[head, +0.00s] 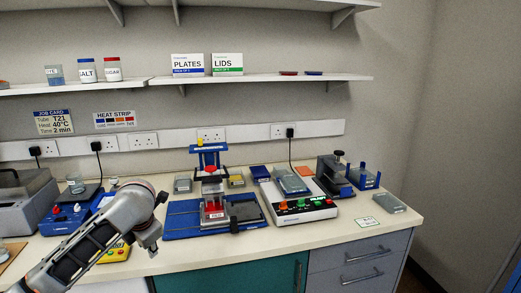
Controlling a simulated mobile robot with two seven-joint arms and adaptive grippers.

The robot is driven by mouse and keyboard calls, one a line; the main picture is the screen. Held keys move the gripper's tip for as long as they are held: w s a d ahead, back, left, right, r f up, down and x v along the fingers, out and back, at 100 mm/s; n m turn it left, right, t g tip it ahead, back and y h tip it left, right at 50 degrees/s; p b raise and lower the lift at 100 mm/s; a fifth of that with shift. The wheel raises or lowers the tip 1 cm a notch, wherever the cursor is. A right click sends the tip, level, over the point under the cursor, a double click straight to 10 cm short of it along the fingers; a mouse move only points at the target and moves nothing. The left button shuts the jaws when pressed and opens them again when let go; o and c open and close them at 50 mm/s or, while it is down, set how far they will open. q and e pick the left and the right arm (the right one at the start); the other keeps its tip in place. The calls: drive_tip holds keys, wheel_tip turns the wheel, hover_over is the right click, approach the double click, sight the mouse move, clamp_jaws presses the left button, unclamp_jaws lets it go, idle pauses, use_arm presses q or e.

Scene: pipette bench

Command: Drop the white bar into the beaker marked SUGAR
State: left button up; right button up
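My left arm comes in from the lower left, and its gripper (150,248) points down over the bench's front edge. Its fingers are too small and dark to tell whether they are open or shut, and I see nothing clearly held. I cannot make out the white bar for sure. A small clear beaker (75,185) stands on a dark plate at the back left; no marking on it is legible. A red-lidded jar (113,70) on the shelf reads SUGAR. My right gripper is not in view.
A blue device (62,221) and a yellow box (116,252) lie near my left arm. A blue press stand (180,225) is mid-bench, with a white control unit (305,210) to its right. A SALT jar (87,71) stands on the shelf. The bench's front right is mostly clear.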

use_arm(q)
drive_tip(key=s+d+f+n+h, duration=0.2)
drive_tip(key=s+d+f+n, duration=0.3)
drive_tip(key=f, duration=0.3)
drive_tip(key=s+d+f+n+t+h, duration=0.1)
drive_tip(key=s+d+f+n+h, duration=0.2)
drive_tip(key=f+n, duration=0.4)
drive_tip(key=s+d+f+n, duration=0.4)
drive_tip(key=d+f+n, duration=0.2)
drive_tip(key=f, duration=0.2)
drive_tip(key=s+a+f+n+t, duration=0.1)
drive_tip(key=s+f+n+t, duration=0.1)
drive_tip(key=s+n, duration=0.8)
drive_tip(key=s+a+f+n+t, duration=0.2)
drive_tip(key=s+f+n, duration=0.3)
drive_tip(key=s+n, duration=0.5)
drive_tip(key=shift+s+a+n, duration=0.25)
drive_tip(key=shift+s+n, duration=0.05)
drive_tip(key=shift+s, duration=0.15)
